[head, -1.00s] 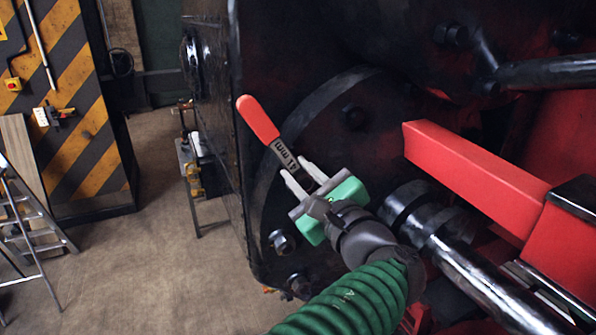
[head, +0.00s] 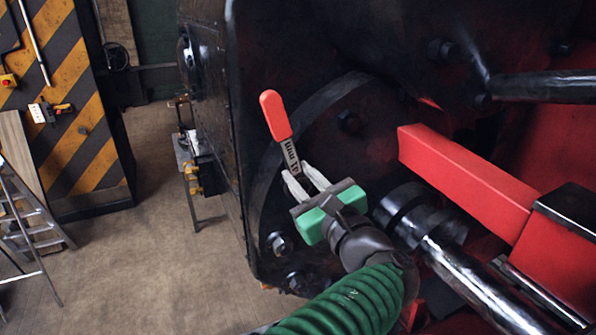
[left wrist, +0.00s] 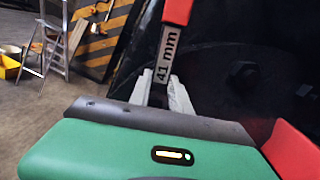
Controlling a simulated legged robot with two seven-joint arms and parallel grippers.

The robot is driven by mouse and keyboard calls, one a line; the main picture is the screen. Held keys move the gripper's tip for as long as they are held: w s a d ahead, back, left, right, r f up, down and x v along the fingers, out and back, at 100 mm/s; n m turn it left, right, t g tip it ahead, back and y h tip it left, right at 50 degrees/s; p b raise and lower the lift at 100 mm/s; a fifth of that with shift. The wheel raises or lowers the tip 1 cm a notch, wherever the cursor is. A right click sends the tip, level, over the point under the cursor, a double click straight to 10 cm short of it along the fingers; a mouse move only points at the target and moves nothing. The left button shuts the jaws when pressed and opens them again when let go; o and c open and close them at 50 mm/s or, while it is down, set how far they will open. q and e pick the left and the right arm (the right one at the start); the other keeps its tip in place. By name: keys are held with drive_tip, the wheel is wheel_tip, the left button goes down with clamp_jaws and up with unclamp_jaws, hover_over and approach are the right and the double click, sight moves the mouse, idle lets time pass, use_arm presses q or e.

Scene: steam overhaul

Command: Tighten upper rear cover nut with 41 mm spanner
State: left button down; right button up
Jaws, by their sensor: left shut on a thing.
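My left gripper (head: 305,184) is shut on the 41 mm spanner (head: 289,150). The spanner has a red-sleeved end (head: 275,115) that points up, away from the gripper, and a grey shank marked "41 mm". It also shows in the left wrist view (left wrist: 167,52), where its lower end is hidden by the gripper body. The round black cover (head: 330,125) is behind the spanner. It carries a nut (head: 350,122) at its upper part and bright nuts (head: 281,244) at its lower left. I cannot see the spanner's jaw on any nut. My right gripper is not in view.
A red bar (head: 465,175) and a shiny rod (head: 470,275) lie close to the right of my left gripper. A black pipe (head: 540,86) is at upper right. Open floor (head: 150,240) lies left, with a stepladder (head: 30,225) and a striped cabinet (head: 75,110).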

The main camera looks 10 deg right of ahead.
use_arm(q)
drive_tip(key=shift+r, duration=0.1)
drive_tip(key=shift+d+r+m+p, duration=0.2)
drive_tip(key=shift+m+p, duration=0.5)
drive_tip(key=shift+p, duration=0.15)
drive_tip(key=shift+f, duration=0.2)
